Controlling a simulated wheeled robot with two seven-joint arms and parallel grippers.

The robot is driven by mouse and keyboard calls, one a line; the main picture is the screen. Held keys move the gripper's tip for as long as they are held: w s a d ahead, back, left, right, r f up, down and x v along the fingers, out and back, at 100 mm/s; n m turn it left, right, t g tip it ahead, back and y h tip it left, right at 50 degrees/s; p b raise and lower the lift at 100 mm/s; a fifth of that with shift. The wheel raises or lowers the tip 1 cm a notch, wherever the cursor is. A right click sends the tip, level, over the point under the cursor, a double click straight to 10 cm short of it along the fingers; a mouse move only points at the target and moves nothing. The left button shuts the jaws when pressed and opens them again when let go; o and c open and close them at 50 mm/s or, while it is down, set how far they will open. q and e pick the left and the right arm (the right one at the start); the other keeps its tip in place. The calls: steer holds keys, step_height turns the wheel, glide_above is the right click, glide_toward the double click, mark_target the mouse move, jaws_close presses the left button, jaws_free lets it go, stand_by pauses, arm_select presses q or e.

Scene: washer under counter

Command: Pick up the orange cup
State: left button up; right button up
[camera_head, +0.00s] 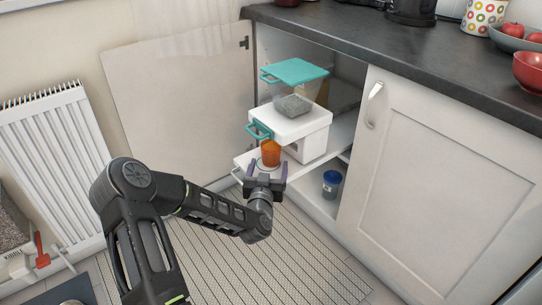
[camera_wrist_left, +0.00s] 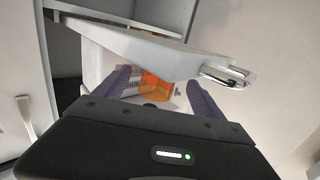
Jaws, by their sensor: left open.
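In the left wrist view the cup (camera_wrist_left: 155,84) shows between the two open purple fingers (camera_wrist_left: 162,88). A white part with a metal handle (camera_wrist_left: 225,76) lies across that view and partly hides the cup. I cannot tell whether the fingers touch the cup. My right gripper is not in view.
Behind the cup stands a white box (camera_head: 305,135) with a teal-lidded clear container (camera_head: 297,87) on it. A blue-lidded jar (camera_head: 331,183) is on the lower shelf. The open cabinet door (camera_head: 185,100) is at left, a closed door (camera_head: 430,180) at right.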

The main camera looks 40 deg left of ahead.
mark_target(269, 162)
arm_select(q)
steer(key=b+x, duration=0.1)
steer(key=x, duration=0.2)
steer(key=shift+w+a+f, duration=0.2)
steer(key=shift+w+a, duration=0.05)
steer(key=shift+w, duration=0.05)
steer(key=shift+w+a+r, duration=0.1)
steer(key=shift+w+a, duration=0.1)
steer(key=shift+w, duration=0.2)
steer(key=shift+c, duration=0.4)
steer(key=c, duration=1.5)
steer(key=shift+r, duration=0.2)
